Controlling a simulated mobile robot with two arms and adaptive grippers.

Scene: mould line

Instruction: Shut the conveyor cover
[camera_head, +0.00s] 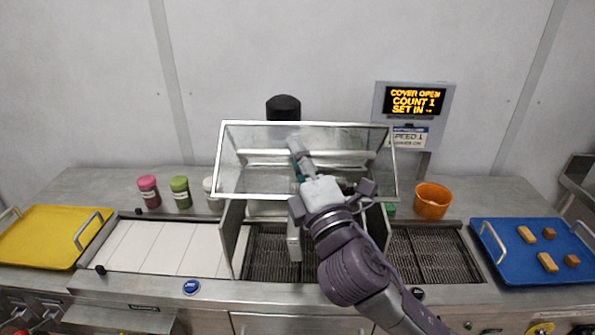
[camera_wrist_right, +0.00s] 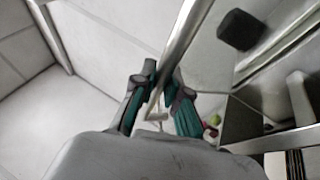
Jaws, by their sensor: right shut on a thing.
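The conveyor cover (camera_head: 235,128) is a clear panel in a metal frame. In the head view it stands raised and tilted above the dark slatted conveyor (camera_head: 432,255). My right gripper (camera_head: 297,148) reaches up in front of the cover, and my arm hides part of the panel and belt. In the wrist view the right gripper's teal-sided fingers (camera_wrist_right: 160,95) are closed around a thin metal bar of the cover (camera_wrist_right: 180,45). Which bar it is cannot be told for sure. My left gripper is not in view.
A display (camera_head: 413,100) reads "COVER OPEN, COUNT 1". An orange bowl (camera_head: 432,203) and a blue tray (camera_head: 500,268) with several small blocks are at right. Pink (camera_head: 148,190) and green (camera_head: 180,191) jars and a yellow tray (camera_head: 40,240) are at left.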

